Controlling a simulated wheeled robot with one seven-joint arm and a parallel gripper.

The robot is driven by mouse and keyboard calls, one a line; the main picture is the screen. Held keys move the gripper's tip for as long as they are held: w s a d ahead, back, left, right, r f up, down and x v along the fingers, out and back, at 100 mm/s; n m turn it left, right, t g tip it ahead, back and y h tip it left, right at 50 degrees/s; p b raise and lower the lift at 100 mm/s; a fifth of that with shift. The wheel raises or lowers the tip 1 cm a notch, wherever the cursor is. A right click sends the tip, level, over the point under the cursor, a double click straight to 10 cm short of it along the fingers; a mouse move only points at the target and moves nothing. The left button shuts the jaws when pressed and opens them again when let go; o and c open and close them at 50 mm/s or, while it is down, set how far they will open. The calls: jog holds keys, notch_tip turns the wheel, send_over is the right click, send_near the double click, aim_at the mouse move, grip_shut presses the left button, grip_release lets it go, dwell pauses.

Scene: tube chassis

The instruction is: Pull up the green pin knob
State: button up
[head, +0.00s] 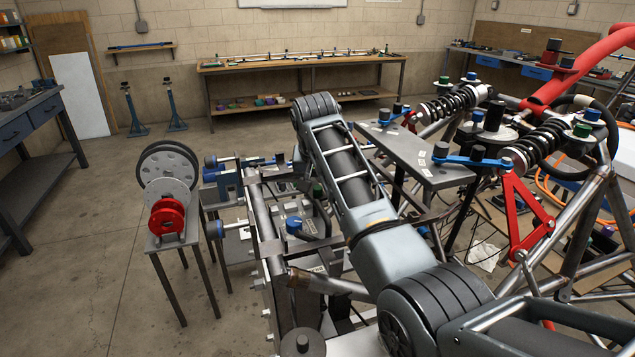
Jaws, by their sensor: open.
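Several green knobs show, and I cannot tell for certain which is the pin knob. One small dark green knob (318,190) stands upright beside my arm, above the fixture plate, partly crowded by dark parts.
A blue knob (294,224) sits on the fixture close left of my arm. A grey plate (424,160) lies right of it. Red and steel tubes (600,55) crowd the right. Floor (90,270) is clear further left.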

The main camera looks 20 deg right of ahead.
jog(key=shift+c, duration=0.4)
grip_shut()
